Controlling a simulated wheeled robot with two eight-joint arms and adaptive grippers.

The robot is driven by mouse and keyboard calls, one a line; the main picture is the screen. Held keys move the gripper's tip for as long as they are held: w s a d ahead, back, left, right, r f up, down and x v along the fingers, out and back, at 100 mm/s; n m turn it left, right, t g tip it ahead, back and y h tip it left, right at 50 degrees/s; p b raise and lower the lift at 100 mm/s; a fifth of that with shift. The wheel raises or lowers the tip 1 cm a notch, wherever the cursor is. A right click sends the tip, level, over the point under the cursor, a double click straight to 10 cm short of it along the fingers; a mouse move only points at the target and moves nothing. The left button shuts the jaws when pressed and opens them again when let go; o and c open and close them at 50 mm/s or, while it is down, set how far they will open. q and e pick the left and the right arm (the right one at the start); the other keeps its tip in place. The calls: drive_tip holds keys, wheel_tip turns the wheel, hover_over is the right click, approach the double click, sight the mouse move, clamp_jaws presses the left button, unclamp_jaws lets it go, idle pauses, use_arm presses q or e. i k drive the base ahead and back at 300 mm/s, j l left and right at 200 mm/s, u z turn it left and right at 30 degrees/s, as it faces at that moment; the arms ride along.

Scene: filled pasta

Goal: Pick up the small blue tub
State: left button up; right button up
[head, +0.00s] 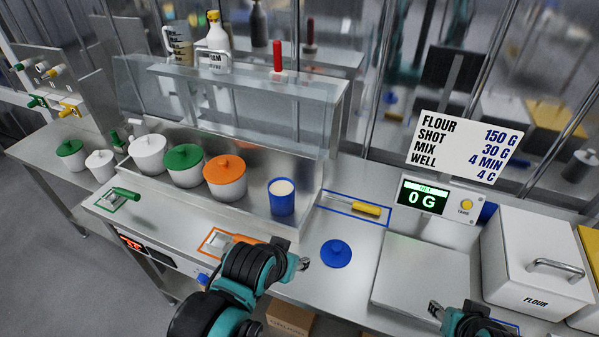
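The small blue tub (282,200) stands upright and uncovered, with pale contents showing at its top. It is at the right end of the row of tubs, against the steel shelf unit. A round blue lid (336,254) with a knob lies on the counter in front and to the right of it. My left gripper (303,263) is over the counter, below the tub in the picture and left of the lid, apart from the tub. My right gripper (436,309) is at the bottom right, near the scale plate. Both sets of fingertips are too small to read.
White tubs with orange (224,180) and green (184,166) lids stand left of the blue tub. A yellow-handled tool (366,208) lies in a blue outline to its right. The scale plate (425,275) and a flour bin (530,265) fill the right side.

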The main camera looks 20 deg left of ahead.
sight(281, 190)
drive_tip(key=l+z, duration=0.1)
drive_tip(key=z, duration=0.3)
drive_tip(key=l+z, duration=0.15)
drive_tip(key=z, duration=0.2)
drive_tip(key=l+z, duration=0.15)
drive_tip(key=z, duration=1.1)
drive_tip(key=u, duration=0.45)
drive_tip(key=l+u, duration=0.1)
drive_tip(key=u, duration=0.3)
drive_tip(key=k+u, duration=0.1)
drive_tip(key=u, duration=0.75)
drive_tip(key=l+u, duration=0.1)
drive_tip(key=u, duration=0.35)
drive_tip(key=k+u, duration=0.1)
drive_tip(key=u, duration=0.75)
drive_tip(key=i+j, duration=0.2)
drive_tip(key=j, duration=0.2)
drive_tip(key=i+j+z, duration=0.1)
drive_tip(key=j, duration=0.3)
drive_tip(key=i+j, duration=0.2)
drive_tip(key=j, duration=0.2)
drive_tip(key=i+j+z, duration=0.15)
drive_tip(key=j, duration=0.25)
drive_tip(key=i+j, duration=0.15)
drive_tip(key=j, duration=0.25)
drive_tip(key=i+j+z, duration=0.1)
drive_tip(key=j, duration=0.35)
drive_tip(key=i+j, duration=0.2)
drive_tip(key=j, duration=0.25)
drive_tip(key=l+z, duration=0.05)
